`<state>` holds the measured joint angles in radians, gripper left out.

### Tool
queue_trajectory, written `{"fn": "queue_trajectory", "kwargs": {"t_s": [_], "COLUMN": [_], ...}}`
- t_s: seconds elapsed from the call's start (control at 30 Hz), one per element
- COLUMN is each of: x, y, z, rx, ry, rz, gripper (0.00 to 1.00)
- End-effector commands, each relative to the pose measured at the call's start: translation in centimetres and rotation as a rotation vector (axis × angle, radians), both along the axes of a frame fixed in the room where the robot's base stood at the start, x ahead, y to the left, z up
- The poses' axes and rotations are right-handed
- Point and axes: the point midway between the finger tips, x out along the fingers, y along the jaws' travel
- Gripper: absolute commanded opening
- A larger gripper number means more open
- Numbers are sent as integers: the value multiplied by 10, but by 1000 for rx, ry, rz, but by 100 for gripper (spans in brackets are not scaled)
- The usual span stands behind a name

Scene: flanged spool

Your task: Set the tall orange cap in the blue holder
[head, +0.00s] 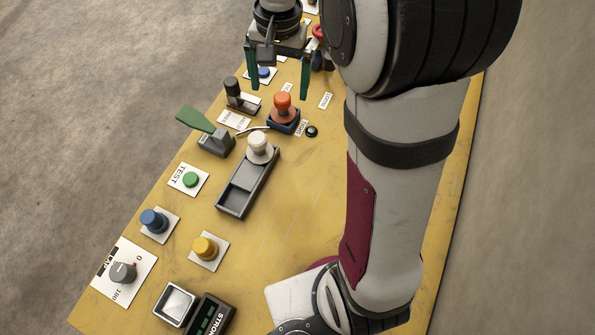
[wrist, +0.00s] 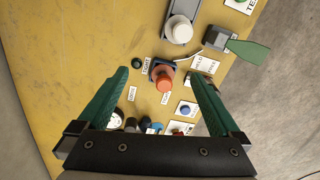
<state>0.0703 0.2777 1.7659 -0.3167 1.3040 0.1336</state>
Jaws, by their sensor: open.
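The tall orange cap (head: 283,101) stands upright in the square blue holder (head: 284,126) near the middle of the yellow panel. In the wrist view the orange cap (wrist: 164,81) hides part of the blue holder (wrist: 156,66). My gripper (head: 278,91) is open, with its two green fingers spread and nothing between them. It hangs above and behind the cap in the head view, apart from it. In the wrist view the cap lies between and beyond the open fingertips (wrist: 158,75).
A grey two-part tray (head: 238,193) holds a white cap (head: 259,146) at its far end; its near part is empty. A green-handled lever (head: 196,121), a dark knob (head: 233,88) and a small black button (head: 312,131) surround the holder. Bare panel lies right of the tray.

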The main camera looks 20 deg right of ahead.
Motion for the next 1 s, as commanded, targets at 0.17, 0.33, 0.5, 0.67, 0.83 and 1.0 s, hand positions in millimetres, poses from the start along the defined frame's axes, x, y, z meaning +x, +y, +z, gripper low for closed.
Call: {"fn": "queue_trajectory", "kwargs": {"t_s": [0.17,0.33,0.5,0.67,0.83,1.0], "x": [-145,-229,-245,-244,-244,-243], "y": [34,49,51,51,51,51], "z": [28,10,3,4,4,4], "rx": [67,109,117,117,117,117], "ry": [-4,1,6,6,6,5], "rz": [62,102,108,108,107,107], "gripper": [100,100,100,100,100,100]}}
